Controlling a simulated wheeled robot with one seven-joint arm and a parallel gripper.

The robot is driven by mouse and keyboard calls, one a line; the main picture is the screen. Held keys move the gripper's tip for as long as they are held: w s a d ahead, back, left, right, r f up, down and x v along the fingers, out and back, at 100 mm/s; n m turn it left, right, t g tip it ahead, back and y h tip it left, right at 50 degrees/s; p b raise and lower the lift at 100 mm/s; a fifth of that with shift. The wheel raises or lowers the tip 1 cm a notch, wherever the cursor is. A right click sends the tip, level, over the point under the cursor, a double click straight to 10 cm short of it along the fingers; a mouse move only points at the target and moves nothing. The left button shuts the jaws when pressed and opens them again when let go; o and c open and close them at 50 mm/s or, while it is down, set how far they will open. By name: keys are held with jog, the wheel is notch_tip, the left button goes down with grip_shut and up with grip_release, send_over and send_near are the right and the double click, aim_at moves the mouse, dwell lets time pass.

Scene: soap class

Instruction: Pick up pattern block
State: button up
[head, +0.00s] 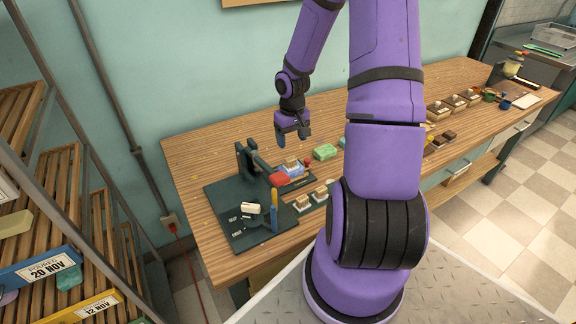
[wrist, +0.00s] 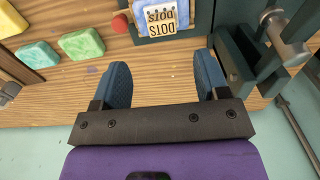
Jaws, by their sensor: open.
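A small pale wooden block lettered DOTS (wrist: 161,17) sits on a blue piece (wrist: 182,12) at the top of the wrist view. In the head view the block (head: 291,162) stands on the blue piece at the back of the dark press base. My gripper (head: 293,139) is open and empty, above the table and a little behind the block. In the wrist view my gripper's blue fingers (wrist: 162,78) are apart, with bare wood between them, and the block lies beyond their tips. Similar pale-topped blocks (head: 303,201) stand near the table's front edge.
A dark press (head: 248,160) with a red-ended lever (head: 278,179) stands left of the block; its metal parts (wrist: 285,30) are close right of my fingers. Green soap (head: 325,152) lies to the right. A wall is behind the table.

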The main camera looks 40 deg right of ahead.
aim_at(291, 158)
jog(key=f, duration=0.9)
jog(key=shift+a, duration=0.2)
jog(key=shift+s+r, duration=0.1)
jog(key=shift+c, duration=0.2)
jog(key=c, duration=1)
jog(key=shift+c, duration=0.2)
